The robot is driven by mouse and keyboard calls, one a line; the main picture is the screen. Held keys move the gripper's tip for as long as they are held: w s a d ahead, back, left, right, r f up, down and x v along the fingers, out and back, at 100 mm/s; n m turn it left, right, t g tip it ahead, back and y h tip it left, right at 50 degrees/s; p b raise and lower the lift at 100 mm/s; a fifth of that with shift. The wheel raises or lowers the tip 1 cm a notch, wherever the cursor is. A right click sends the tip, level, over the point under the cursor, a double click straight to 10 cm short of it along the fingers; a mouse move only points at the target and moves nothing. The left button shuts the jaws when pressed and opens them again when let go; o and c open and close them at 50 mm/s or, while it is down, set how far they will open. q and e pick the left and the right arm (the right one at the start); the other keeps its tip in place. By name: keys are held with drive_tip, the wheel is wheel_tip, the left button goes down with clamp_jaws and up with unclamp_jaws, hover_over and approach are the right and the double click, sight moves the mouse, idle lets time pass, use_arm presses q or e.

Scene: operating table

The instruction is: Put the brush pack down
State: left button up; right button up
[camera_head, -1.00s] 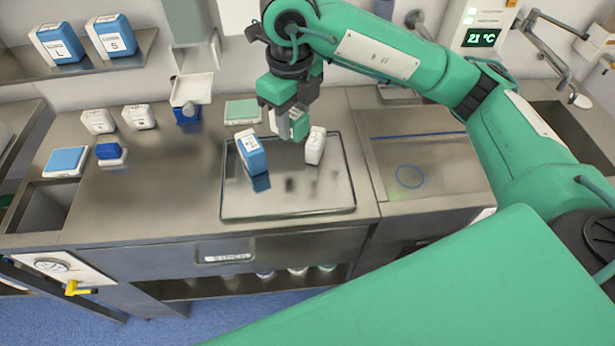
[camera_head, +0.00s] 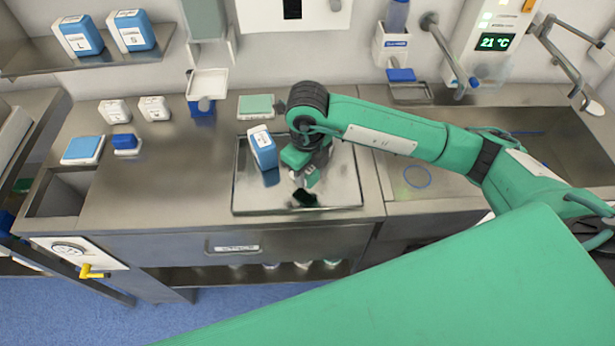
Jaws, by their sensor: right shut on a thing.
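My right gripper (camera_head: 303,171) is low over the steel tray (camera_head: 250,203), pointing down. It is shut on a small pale pack, taken to be the brush pack (camera_head: 312,179), and mostly covers it. A dark reflection or shadow lies on the tray just below; I cannot tell whether the pack touches the tray. A blue and white box (camera_head: 264,149) stands on the tray, left of the gripper. The white box seen earlier on the tray is hidden behind my right arm. My left gripper is not in view.
A pale green pack (camera_head: 256,107) lies behind the tray. White boxes (camera_head: 115,111), a blue-topped pack (camera_head: 83,149) and a blue item (camera_head: 124,142) are on the left counter. The sink (camera_head: 545,150) is at right. The tray's front left is bare.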

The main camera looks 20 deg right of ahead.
sight(307, 182)
wheel_tip(307, 182, down, 4)
drive_tip(key=shift+f+p, duration=0.1)
drive_tip(key=shift+p, duration=0.4)
drive_tip(key=shift+f, duration=0.2)
drive_tip(key=o, duration=1)
drive_tip(key=shift+r, duration=0.1)
